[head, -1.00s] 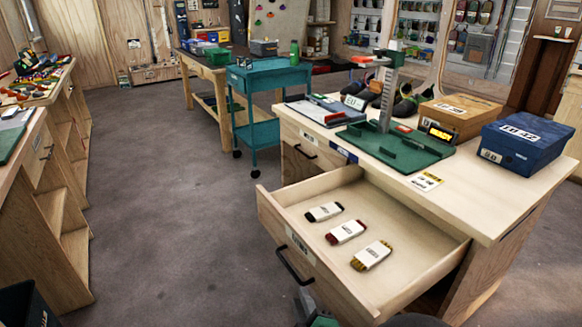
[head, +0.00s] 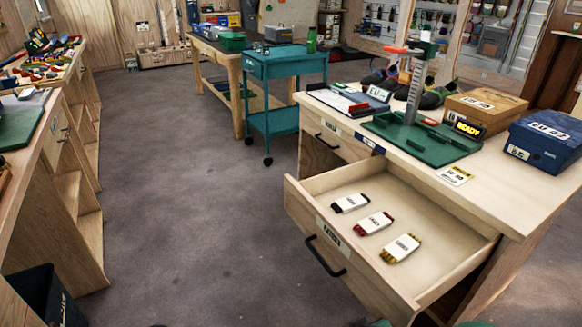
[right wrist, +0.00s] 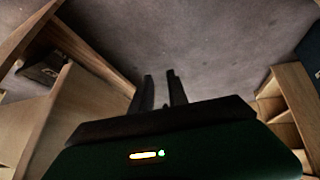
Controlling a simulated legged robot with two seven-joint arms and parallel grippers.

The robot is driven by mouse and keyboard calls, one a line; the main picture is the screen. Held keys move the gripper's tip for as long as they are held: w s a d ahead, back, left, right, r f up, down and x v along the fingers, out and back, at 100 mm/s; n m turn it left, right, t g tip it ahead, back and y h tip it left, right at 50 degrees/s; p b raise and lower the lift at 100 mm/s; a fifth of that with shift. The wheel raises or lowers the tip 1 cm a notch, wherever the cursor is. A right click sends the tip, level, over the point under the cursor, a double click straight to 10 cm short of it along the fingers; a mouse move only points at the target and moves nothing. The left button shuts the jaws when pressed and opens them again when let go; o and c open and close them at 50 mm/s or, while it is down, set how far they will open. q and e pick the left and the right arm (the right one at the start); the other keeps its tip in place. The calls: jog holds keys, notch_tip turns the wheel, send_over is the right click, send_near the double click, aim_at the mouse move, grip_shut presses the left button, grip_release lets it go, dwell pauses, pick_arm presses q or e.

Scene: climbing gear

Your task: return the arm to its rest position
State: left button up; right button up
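My right gripper (right wrist: 160,92) shows in the right wrist view. Its two dark fingers stand apart with grey floor between them, and nothing is held. In the head view neither gripper shows; only small dark green parts, perhaps of my arms, peek in at the bottom edge. My left gripper is in neither view.
An open wooden drawer (head: 330,206) with three white-banded packets juts from the workbench (head: 515,205). A green fixture (head: 425,143) and a blue box (head: 543,145) stand on top. A black bin (head: 40,295) stands lower left. The grey floor (head: 195,170) between is clear.

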jog(key=s+d+m+g, duration=0.45)
jog(key=s+d, duration=0.25)
jog(key=s, duration=0.2)
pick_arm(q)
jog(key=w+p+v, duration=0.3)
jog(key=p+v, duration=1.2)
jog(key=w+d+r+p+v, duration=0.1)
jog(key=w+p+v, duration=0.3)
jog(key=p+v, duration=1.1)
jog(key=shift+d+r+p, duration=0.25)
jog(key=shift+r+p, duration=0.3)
pick_arm(e)
jog(key=w+a+v, duration=0.1)
jog(key=w+v, duration=0.2)
jog(key=v, duration=1.2)
jog(key=w+a+r+v, duration=0.1)
jog(key=w+v, duration=0.2)
jog(key=v, duration=1.2)
jog(key=shift+a+r+h, duration=0.35)
jog(key=shift+h, duration=0.05)
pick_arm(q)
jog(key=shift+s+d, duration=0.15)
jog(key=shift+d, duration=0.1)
pick_arm(e)
jog(key=shift+w+d, duration=0.1)
jog(key=shift+d, duration=0.2)
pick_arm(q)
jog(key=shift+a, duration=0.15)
pick_arm(e)
jog(key=shift+a, duration=0.2)
